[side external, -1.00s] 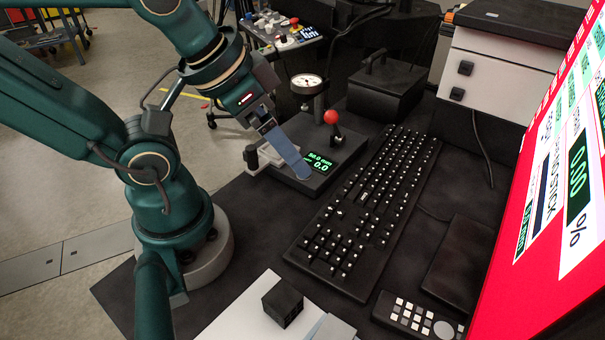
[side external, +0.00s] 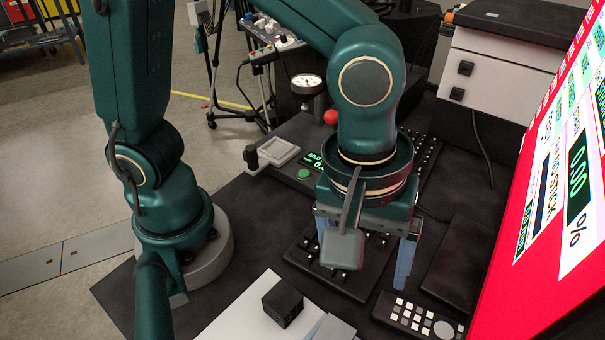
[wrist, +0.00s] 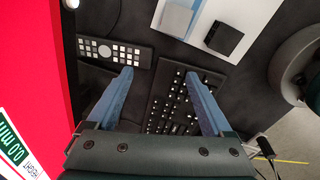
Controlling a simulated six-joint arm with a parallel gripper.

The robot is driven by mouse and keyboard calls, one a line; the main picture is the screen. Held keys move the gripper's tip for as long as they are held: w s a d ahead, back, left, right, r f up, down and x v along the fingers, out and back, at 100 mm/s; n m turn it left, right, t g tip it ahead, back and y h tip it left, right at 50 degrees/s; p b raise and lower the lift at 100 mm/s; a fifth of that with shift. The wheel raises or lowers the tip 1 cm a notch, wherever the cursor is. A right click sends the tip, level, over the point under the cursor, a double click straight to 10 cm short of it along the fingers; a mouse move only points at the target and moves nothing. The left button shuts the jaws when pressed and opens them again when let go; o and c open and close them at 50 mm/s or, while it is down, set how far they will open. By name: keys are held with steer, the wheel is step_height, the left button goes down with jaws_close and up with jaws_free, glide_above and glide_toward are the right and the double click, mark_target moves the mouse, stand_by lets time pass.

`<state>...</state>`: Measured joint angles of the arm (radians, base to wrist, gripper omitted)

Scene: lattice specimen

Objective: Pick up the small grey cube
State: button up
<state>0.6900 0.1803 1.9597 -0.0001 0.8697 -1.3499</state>
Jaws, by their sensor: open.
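A small dark grey cube (side external: 283,305) sits on a white sheet (side external: 237,312) at the front edge of the side view. In the wrist view the cube (wrist: 224,38) lies at the upper right, beyond the fingertips, beside a flat lighter grey piece (wrist: 177,18). My gripper (side external: 364,268) hangs above the keyboard, to the right of the cube and apart from it. In the wrist view my gripper (wrist: 158,74) has its two blue fingers spread wide with nothing between them.
The black keyboard (side external: 335,278) lies under my gripper. A button pad (side external: 412,315) is at the front right, with a large red-edged screen (side external: 545,240) beyond it. A test device with a small tray (side external: 278,152) and a red-knobbed lever (side external: 331,117) stands behind.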

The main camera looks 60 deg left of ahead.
mark_target(339, 328)
steer(key=s+d+f, duration=0.1)
steer(key=s+f+m, duration=0.1)
steer(key=f, duration=0.1)
steer(key=s+d+f+m+g+y, duration=0.1)
steer(key=s, duration=0.1)
steer(key=shift+s+d+f, duration=0.1)
steer(key=shift+d+f, duration=0.1)
steer(key=shift+d, duration=0.15)
steer(key=shift+f, duration=2.3)
jaws_close()
steer(key=shift+r, duration=0.1)
